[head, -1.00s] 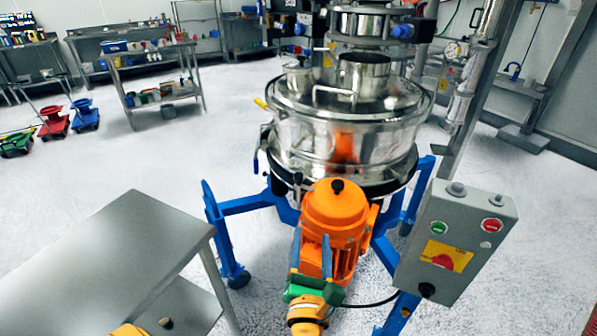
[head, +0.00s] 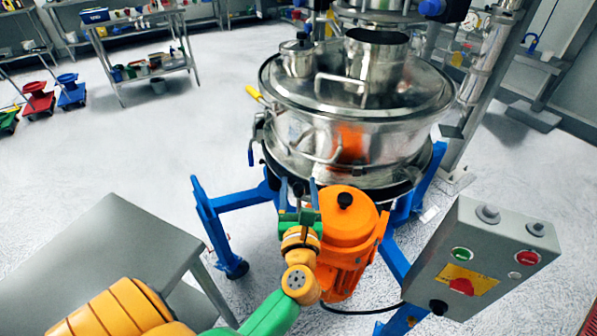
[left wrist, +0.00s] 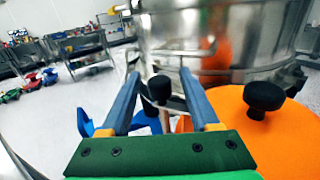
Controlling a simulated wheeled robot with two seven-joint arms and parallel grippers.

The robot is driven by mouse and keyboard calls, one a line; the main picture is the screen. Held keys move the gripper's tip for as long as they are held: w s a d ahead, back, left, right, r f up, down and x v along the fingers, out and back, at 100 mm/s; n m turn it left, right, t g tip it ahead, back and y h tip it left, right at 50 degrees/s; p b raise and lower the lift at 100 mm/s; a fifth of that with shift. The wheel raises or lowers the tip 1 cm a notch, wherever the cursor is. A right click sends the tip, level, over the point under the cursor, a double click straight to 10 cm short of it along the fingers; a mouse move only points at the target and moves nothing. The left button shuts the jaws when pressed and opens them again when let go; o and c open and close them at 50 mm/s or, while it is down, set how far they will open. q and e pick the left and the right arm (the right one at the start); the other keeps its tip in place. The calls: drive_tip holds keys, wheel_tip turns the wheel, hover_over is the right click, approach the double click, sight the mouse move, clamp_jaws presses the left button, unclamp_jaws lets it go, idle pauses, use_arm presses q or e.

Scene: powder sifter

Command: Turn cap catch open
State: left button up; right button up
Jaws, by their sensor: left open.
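The steel sifter (head: 310,125) stands upright on a blue frame. On its lid is a small capped port (head: 298,57), beside a wide open steel neck (head: 376,55). I cannot make out for sure which part is the cap catch. A yellow-handled lever (head: 253,92) sits at the lid's left edge, and a blue-handled lever (head: 251,156) hangs at the left side. My left gripper (head: 299,187) is open and empty, in front of the drum's lower edge and left of the orange motor (head: 346,222). In the left wrist view its fingers (left wrist: 159,76) point toward the drum's bent handle (left wrist: 183,56).
A grey control box (head: 476,258) with buttons stands at the right front. A steel table (head: 95,255) is at the left front. Blue frame legs (head: 215,225) flank the motor.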

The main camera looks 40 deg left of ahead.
use_arm(q)
drive_tip(key=shift+f+x, duration=0.2)
drive_tip(key=shift+x, duration=1.25)
drive_tip(key=shift+s+d+r, duration=0.1)
clamp_jaws()
